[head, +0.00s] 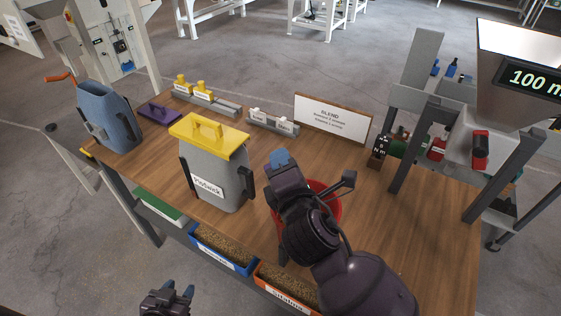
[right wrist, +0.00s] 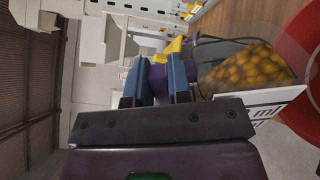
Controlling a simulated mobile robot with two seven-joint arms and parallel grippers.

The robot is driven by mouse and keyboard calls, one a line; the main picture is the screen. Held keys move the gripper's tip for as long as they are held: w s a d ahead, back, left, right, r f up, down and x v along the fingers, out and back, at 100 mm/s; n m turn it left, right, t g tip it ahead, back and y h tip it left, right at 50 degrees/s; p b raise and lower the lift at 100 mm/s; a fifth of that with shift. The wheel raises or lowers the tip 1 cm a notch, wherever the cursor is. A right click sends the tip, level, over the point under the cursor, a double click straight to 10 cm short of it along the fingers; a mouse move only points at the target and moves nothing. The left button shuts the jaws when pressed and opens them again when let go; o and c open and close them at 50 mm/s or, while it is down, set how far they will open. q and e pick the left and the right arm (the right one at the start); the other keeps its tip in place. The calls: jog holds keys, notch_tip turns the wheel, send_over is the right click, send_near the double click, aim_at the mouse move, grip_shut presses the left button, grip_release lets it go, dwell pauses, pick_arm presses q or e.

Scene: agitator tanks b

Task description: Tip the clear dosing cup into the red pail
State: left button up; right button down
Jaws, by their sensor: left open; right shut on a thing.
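The clear dosing cup (right wrist: 240,72) shows in the right wrist view with orange-yellow round pieces inside and a white panel with lettering beside it. My right gripper (right wrist: 165,82) is shut on the purple part at its side. In the head view my right gripper (head: 279,158) is over the table at the red pail (head: 332,200), and my arm hides the cup and much of the pail. The pail (right wrist: 305,75) also shows at the right edge of the wrist view, close to the cup. My left gripper (head: 176,293) is open and empty, low in front of the table.
A grey yellow-lidded container (head: 212,165) stands left of the pail. A blue crank tank (head: 105,115) and purple lid (head: 158,112) are farther left. The BLEND sign (head: 333,117) stands behind. Bins (head: 222,250) of grain sit below the front edge. Table right of the pail is clear.

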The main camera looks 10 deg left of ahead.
jog(key=shift+d, duration=0.1)
dwell(0.3)
jog(key=shift+w+d+m, duration=0.15)
jog(key=shift+d+m, duration=0.1)
jog(key=shift+m, duration=0.35)
jog(key=shift+w+d+f, duration=0.1)
jog(key=shift+d, duration=0.05)
jog(key=shift+w+d+m, duration=0.1)
jog(key=shift+d+m, duration=0.2)
jog(key=shift+m, duration=0.3)
jog(key=shift+d+f, duration=0.1)
jog(key=shift+f, duration=0.05)
jog(key=shift+w+d+f+m, duration=0.15)
jog(key=shift+d+m, duration=0.15)
jog(key=shift+m, duration=0.2)
jog(key=shift+d, duration=0.1)
jog(key=shift+w+d+f+m, duration=0.1)
jog(key=shift+w+d+m, duration=0.1)
jog(key=shift+d+m, duration=0.3)
jog(key=shift+a, duration=0.15)
